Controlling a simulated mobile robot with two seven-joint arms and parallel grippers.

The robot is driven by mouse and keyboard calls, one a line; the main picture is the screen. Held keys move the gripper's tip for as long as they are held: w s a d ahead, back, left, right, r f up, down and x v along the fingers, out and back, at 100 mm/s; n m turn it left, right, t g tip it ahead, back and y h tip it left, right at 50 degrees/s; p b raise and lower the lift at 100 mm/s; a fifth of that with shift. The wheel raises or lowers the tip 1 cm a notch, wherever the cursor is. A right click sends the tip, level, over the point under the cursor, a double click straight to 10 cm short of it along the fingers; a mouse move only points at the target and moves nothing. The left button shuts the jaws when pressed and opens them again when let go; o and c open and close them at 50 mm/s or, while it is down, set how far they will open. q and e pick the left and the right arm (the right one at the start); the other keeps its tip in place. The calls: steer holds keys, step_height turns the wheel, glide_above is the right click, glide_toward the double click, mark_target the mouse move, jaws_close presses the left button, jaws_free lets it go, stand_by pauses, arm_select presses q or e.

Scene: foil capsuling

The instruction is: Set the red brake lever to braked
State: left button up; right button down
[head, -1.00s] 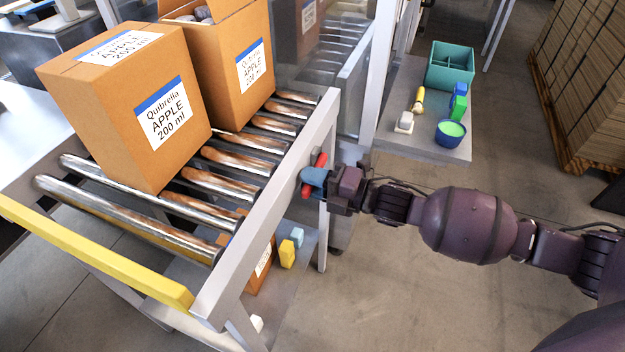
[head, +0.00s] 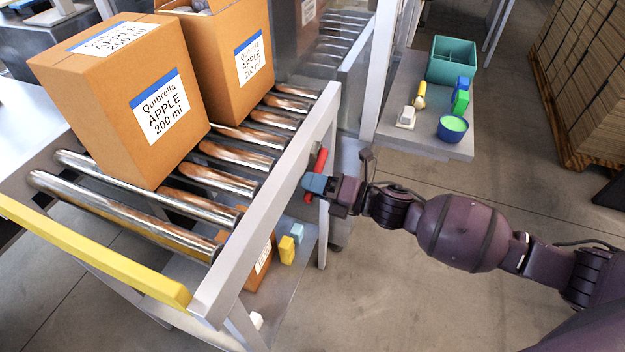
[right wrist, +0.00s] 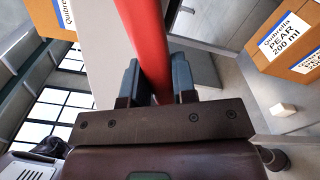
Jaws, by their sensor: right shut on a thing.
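The red brake lever (head: 317,173) is on the outer side of the conveyor's grey side rail. In the head view it stands tilted, its upper end leaning right. My right gripper (head: 313,186) is at the lever, with its blue-grey fingers around it. In the right wrist view the red lever (right wrist: 146,45) runs up between the two fingers of the right gripper (right wrist: 154,80), which is shut on it. The lever's pivot is hidden. My left gripper is not in view.
Two apple cartons (head: 160,112) (head: 236,75) stand on the rollers (head: 213,180). A yellow bar (head: 95,252) closes the conveyor's near end. A low shelf (head: 400,138) at right holds a teal bin (head: 452,60) and a blue bowl (head: 452,128). Floor at lower right is clear.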

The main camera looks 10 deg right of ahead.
steer(key=shift+w+d+f+n+b, duration=0.35)
steer(key=shift+w+f+n+b, duration=0.2)
steer(key=shift+n, duration=0.8)
steer(key=shift+w+d+f+n+b, duration=0.4)
steer(key=shift+f+n+b, duration=0.25)
steer(key=shift+n, duration=0.65)
steer(key=shift+w+d+f+n+b, duration=0.3)
steer(key=shift+w+f+n+b, duration=0.3)
steer(key=shift+n, duration=0.75)
steer(key=c, duration=0.9)
jaws_free()
steer(key=shift+v, duration=5.45)
